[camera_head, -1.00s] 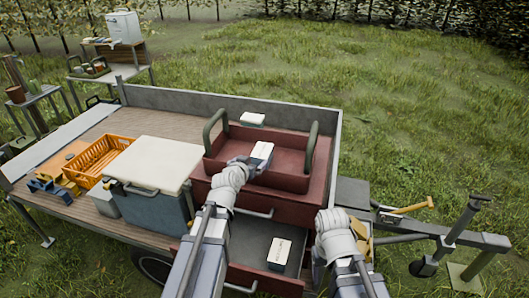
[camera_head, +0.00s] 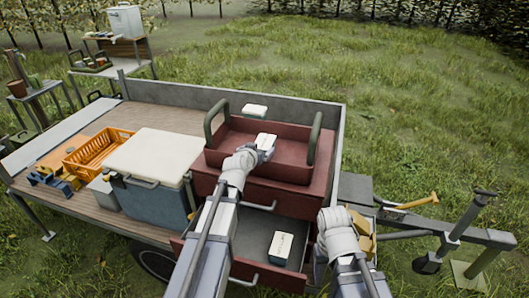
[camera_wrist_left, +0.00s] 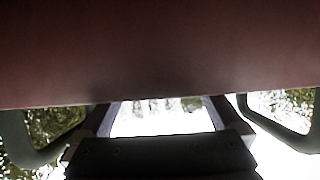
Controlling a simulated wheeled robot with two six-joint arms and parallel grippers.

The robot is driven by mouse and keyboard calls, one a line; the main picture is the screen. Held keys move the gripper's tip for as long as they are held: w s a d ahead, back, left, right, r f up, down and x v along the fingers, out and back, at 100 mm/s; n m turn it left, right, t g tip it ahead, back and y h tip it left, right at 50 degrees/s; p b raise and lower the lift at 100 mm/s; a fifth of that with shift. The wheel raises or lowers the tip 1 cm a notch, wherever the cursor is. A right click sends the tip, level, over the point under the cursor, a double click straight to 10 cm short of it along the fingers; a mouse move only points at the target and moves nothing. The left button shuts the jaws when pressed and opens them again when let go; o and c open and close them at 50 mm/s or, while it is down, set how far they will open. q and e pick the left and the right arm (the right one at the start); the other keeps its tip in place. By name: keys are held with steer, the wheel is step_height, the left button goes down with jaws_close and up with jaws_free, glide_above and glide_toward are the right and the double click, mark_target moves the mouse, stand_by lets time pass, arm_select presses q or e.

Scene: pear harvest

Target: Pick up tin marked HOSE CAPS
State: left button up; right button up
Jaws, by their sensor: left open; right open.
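A small tin with a white top (camera_head: 265,141) sits in the tray on the red toolbox. Another white-topped tin (camera_head: 282,245) lies in the toolbox's open drawer, with dark marks too small to read. A third (camera_head: 255,110) is behind the toolbox. I cannot tell which is marked HOSE CAPS. My left gripper (camera_head: 262,150) is open at the near side of the tray tin. In the left wrist view its two fingers (camera_wrist_left: 165,118) stand apart with a glaring white area between them. My right gripper (camera_head: 336,212) is right of the drawer, its fingers hidden.
The red toolbox (camera_head: 290,190) has two upright grey-green handles (camera_head: 314,133) beside the tray. A blue cooler with a white lid (camera_head: 155,155) and an orange crate (camera_head: 92,165) stand to its left. The trailer's grey rim (camera_head: 190,95) runs behind.

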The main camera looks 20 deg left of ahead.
arm_select(q)
steer(key=shift+w+f, duration=0.25)
steer(key=shift+w, duration=0.4)
steer(key=shift+s, duration=0.1)
steer(key=shift+c, duration=0.2)
steer(key=c, duration=1.3)
